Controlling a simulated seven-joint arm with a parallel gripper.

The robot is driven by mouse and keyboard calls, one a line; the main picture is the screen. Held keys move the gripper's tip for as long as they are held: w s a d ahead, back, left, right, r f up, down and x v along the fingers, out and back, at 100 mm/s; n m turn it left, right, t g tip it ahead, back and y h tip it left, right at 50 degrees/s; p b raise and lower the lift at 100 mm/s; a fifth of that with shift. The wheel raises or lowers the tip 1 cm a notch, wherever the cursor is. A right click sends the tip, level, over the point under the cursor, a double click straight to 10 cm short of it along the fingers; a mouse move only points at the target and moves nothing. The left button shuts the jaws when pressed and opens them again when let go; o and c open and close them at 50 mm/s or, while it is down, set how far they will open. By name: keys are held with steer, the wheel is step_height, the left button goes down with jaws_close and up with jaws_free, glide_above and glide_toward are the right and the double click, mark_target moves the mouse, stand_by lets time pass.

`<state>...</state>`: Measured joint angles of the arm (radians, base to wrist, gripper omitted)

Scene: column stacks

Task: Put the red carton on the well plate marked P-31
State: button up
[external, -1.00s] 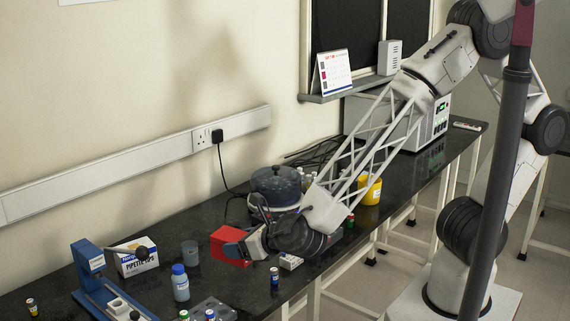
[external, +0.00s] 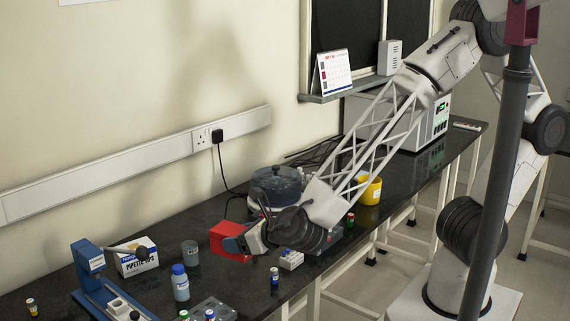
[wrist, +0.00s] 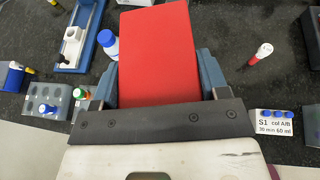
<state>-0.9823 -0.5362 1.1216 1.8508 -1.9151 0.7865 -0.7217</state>
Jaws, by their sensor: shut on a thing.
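The red carton (external: 224,238) is in my gripper (external: 238,245), over the black bench in the external view. In the wrist view the carton (wrist: 158,55) fills the space between the two blue-grey fingers of my gripper (wrist: 158,80), which touch its sides. Its underside is hidden, and I cannot tell its exact height above the bench. I can read no P-31 mark in either view, so I cannot identify that well plate. A white block (wrist: 278,122) with blue caps reads "S1 col A/B 30 min 60 ml"; a small white block (external: 291,260) stands right of my gripper.
A blue-capped bottle (external: 180,283), a grey beaker (external: 190,253), a pipette-tips box (external: 136,258) and a blue stand (external: 90,270) are to the left. A grey rack (external: 213,311) is in front. A dark round pot (external: 277,183) stands behind my gripper. A small vial (external: 274,276) is nearby.

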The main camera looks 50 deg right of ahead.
mark_target(237, 231)
step_height(237, 231, up, 6)
steer(key=shift+r, duration=0.1)
steer(key=shift+w+d+h, duration=0.3)
steer(key=shift+w+d, duration=0.3)
steer(key=shift+w, duration=0.05)
steer(key=w+d+m+g+h, duration=0.1)
steer(key=w+d+m+h, duration=0.2)
steer(key=w+d, duration=0.65)
steer(key=w+d+m+h, duration=0.2)
steer(key=w+d+h, duration=0.15)
steer(key=d, duration=1.15)
steer(key=w+d+m+g+h, duration=0.1)
steer(key=w+d+m+h, duration=0.15)
steer(key=w+d, duration=0.7)
steer(key=s+d+m+g+h, duration=0.2)
steer(key=s+d+m, duration=0.1)
steer(key=d, duration=1.2)
steer(key=s+d+m+g+h, duration=0.15)
steer(key=s+d, duration=0.25)
steer(key=d, duration=1.1)
steer(key=s+d+m+g+h, duration=0.2)
steer(key=s+d+m+g, duration=0.15)
steer(key=d, duration=1.15)
steer(key=shift+t, duration=0.3)
steer(key=shift+w+d+f, duration=0.15)
steer(key=shift+f, duration=2.35)
steer(key=shift+f, duration=0.1)
steer(key=shift+f, duration=2.8)
